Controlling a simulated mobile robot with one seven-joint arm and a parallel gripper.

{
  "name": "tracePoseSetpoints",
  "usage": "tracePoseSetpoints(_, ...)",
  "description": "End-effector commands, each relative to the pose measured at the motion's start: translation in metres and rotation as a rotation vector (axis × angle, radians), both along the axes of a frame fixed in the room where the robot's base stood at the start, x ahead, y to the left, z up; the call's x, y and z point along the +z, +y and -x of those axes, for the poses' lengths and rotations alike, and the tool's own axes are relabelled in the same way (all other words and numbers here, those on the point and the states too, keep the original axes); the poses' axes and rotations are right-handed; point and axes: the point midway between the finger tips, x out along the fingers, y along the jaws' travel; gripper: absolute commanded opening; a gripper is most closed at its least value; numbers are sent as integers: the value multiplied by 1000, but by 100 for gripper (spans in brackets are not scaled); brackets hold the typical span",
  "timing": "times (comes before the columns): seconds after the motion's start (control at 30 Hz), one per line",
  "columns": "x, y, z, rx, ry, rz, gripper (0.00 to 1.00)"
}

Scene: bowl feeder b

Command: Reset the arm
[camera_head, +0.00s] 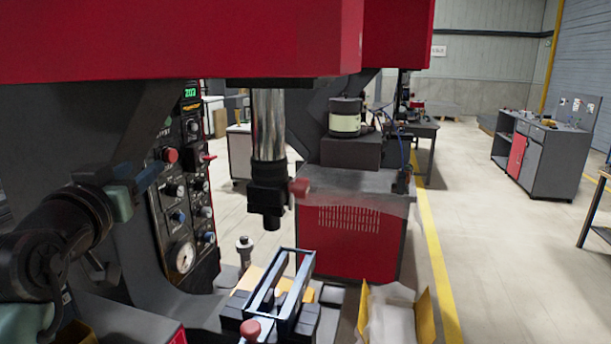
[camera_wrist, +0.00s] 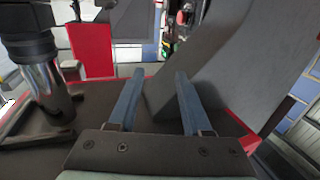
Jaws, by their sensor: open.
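My gripper (camera_wrist: 160,76) shows in the wrist view as two blue-grey fingers, apart and parallel, with nothing between them. Dark surfaces of the machine lie behind the fingertips, and I cannot tell how far off they are. In the head view my arm (camera_head: 75,225) comes in at the left, close in front of the control panel.
The red press (camera_head: 190,40) overhangs the scene. Its chrome ram (camera_head: 268,125) hangs over a fixture with a blue frame (camera_head: 308,265); the ram also shows at left in the wrist view (camera_wrist: 50,85). The control panel (camera_head: 185,185) has knobs. Open floor (camera_head: 490,240) lies at right.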

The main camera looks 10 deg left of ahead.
Motion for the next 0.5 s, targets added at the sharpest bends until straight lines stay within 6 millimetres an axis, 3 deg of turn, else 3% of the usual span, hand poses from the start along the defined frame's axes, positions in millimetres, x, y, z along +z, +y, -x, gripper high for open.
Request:
tracePoseSetpoints(0.03,-9,-44,-10,-47,-1,7,49)
tracePoseSetpoints(0.2,-33,-151,-13,-124,9,14,49)
tracePoseSetpoints(0.3,-47,-200,-3,-152,22,19,49)
tracePoseSetpoints(0.5,-68,-265,25,-180,49,20,49)
